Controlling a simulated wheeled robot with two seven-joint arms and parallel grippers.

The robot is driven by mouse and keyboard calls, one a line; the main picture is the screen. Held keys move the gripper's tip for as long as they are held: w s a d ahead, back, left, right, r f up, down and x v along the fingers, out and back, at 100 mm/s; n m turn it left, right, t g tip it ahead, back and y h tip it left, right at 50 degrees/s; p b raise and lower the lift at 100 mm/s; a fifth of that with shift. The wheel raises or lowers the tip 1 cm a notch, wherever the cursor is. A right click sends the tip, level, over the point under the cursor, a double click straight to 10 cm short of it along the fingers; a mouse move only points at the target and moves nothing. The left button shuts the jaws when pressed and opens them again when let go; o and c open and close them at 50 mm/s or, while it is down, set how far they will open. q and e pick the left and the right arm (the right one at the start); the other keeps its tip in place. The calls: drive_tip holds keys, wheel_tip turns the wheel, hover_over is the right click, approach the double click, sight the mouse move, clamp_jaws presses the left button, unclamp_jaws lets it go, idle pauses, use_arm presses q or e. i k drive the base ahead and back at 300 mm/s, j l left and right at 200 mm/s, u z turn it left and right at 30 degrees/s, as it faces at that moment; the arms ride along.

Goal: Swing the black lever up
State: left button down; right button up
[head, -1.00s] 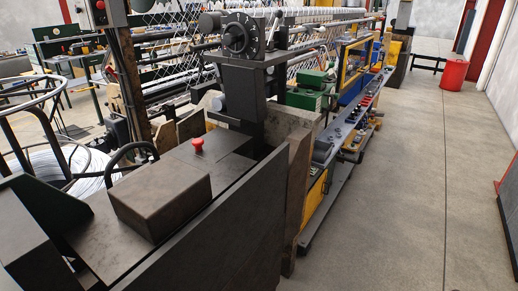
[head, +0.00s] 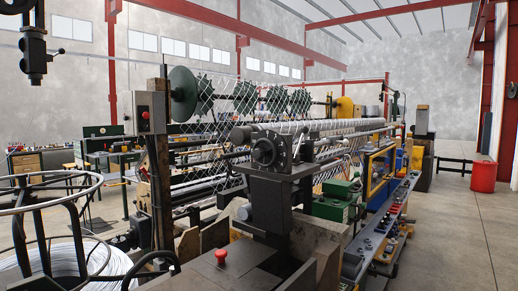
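A dark head with a round dial (head: 268,151) stands on a black post at the middle of the head view. A short dark rod (head: 236,155) sticks out to its left. At the upper left, a small dark lever with a knob (head: 57,51) points right from a hanging dark fitting (head: 35,62). A curved black handle (head: 150,262) shows at the bottom left. I cannot tell which of these is the black lever. Neither of my grippers is in view.
A red push button (head: 221,256) sits on the dark machine top in front. A wire coil (head: 65,262) in a round rack stands at the left. A grey switch box (head: 150,112) is on a post. Clear floor (head: 455,235) lies at the right, with a red bin (head: 483,177).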

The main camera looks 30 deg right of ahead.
sight(304, 130)
drive_tip(key=i+l, duration=0.1)
drive_tip(key=l, duration=0.3)
drive_tip(key=i+l, duration=0.15)
drive_tip(key=l, duration=0.25)
drive_tip(key=i+l, duration=0.1)
drive_tip(key=l, duration=0.3)
drive_tip(key=i+l+u, duration=0.1)
drive_tip(key=l, duration=0.3)
drive_tip(key=i+l, duration=0.1)
drive_tip(key=l, duration=0.3)
